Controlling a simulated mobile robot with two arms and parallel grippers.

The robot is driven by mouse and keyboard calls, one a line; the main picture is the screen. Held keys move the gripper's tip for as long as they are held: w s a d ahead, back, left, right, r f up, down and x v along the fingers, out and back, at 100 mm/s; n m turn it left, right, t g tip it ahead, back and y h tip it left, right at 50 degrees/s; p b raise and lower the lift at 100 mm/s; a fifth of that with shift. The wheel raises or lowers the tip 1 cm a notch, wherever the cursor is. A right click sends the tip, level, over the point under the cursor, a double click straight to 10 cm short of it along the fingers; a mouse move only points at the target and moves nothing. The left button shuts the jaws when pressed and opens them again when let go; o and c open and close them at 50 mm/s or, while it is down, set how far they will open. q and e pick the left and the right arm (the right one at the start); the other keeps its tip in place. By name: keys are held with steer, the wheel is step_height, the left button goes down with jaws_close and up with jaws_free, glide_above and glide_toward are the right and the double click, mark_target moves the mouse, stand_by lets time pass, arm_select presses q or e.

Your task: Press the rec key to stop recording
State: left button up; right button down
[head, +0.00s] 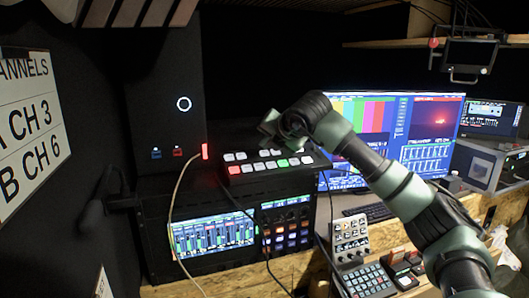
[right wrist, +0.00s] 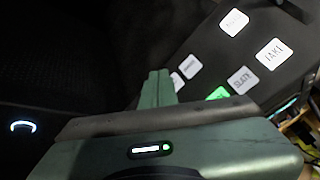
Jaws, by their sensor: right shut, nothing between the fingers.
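The black key panel (head: 300,177) sits on top of the rack in the middle of the head view, with rows of white keys. One key at its front left is lit red (head: 234,170) and one is lit green (head: 283,163). Labels are too small to read there, so I cannot tell which is the rec key. My right gripper (head: 268,125) is shut and empty above the panel's back edge. In the right wrist view the shut fingers (right wrist: 158,88) are beside several keys, including TAKE (right wrist: 271,54), SLATE (right wrist: 241,80) and a green key (right wrist: 218,93). My left gripper is out of view.
A dark case with a white ring light (head: 184,104) stands behind left. A mixer screen (head: 212,236) is below the panel. A large monitor (head: 400,130) stands behind my right arm. A keypad (head: 367,280) and knob box (head: 351,237) lie front right. Cables hang past the panel.

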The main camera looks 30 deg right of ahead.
steer(key=shift+r, duration=0.3)
steer(key=r+p, duration=0.1)
steer(key=r, duration=0.1)
steer(key=s+r+p, duration=0.1)
steer(key=r, duration=0.1)
steer(key=shift+s+a+r, duration=0.15)
steer(key=shift+r, duration=0.2)
steer(key=shift+f, duration=0.1)
stand_by(0.8)
